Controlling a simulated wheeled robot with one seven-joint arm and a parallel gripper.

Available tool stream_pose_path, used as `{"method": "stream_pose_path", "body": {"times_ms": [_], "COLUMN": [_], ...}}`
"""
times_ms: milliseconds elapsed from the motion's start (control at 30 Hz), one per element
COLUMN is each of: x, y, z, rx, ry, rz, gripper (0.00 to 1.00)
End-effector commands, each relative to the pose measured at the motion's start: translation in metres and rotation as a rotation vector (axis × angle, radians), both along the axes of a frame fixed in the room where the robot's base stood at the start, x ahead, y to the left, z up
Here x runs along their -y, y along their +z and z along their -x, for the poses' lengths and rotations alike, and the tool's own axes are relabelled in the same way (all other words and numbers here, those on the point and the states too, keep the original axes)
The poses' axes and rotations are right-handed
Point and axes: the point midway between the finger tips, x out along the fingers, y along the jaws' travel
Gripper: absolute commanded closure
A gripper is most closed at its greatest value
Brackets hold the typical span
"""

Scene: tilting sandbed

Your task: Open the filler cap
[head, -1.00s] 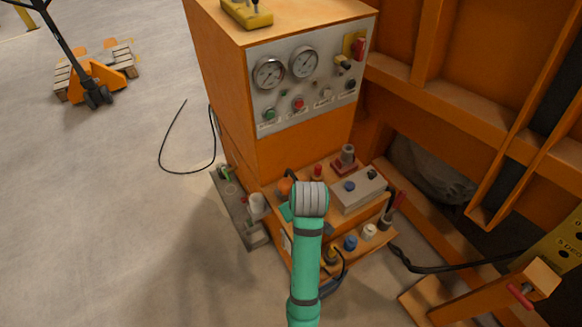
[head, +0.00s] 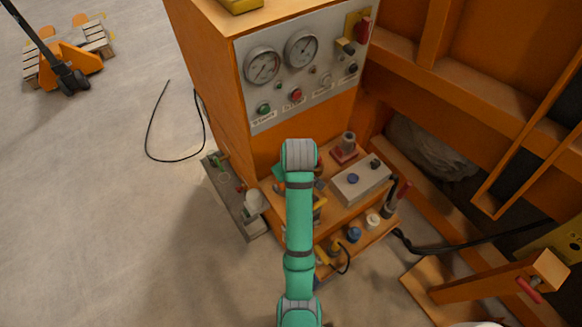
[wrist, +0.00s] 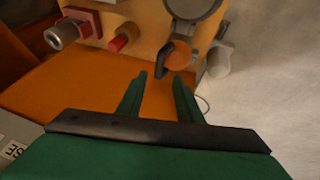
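No part is clearly labelled as the filler cap, so I cannot tell which one it is. In the wrist view an orange round part (wrist: 178,54) with a dark curved piece beside it sits on the machine's ledge, just beyond my fingertips. A red cylindrical knob (wrist: 122,38) stands to its left. My gripper (wrist: 160,76) is open, its two green fingers apart with nothing between them, and not touching these parts. In the head view my arm hides the gripper and part of the ledge (head: 330,208).
A metal post on a red base (head: 346,148), a grey box (head: 361,183), a blue cap (head: 353,234) and a white cap (head: 373,219) crowd the lower shelves. The gauge panel (head: 300,72) rises behind. A black cable (head: 150,135) lies on the open floor at left.

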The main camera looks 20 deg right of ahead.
Motion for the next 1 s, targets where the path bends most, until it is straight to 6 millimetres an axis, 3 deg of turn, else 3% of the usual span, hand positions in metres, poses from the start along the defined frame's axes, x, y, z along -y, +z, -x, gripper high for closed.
{"method": "stream_pose_path", "body": {"times_ms": [333,800,933,1000], "x": [0.004,0.004,0.004,0.004], "y": [-0.049,-0.059,-0.059,-0.059], "z": [-0.022,-0.027,-0.027,-0.027], "rx": [-0.002,0.0,0.0,0.0], "ry": [-0.001,0.0,0.0,0.0], "rz": [-0.001,0.0,0.0,0.0], "gripper": [0.68,0.68,0.99,1.0]}}
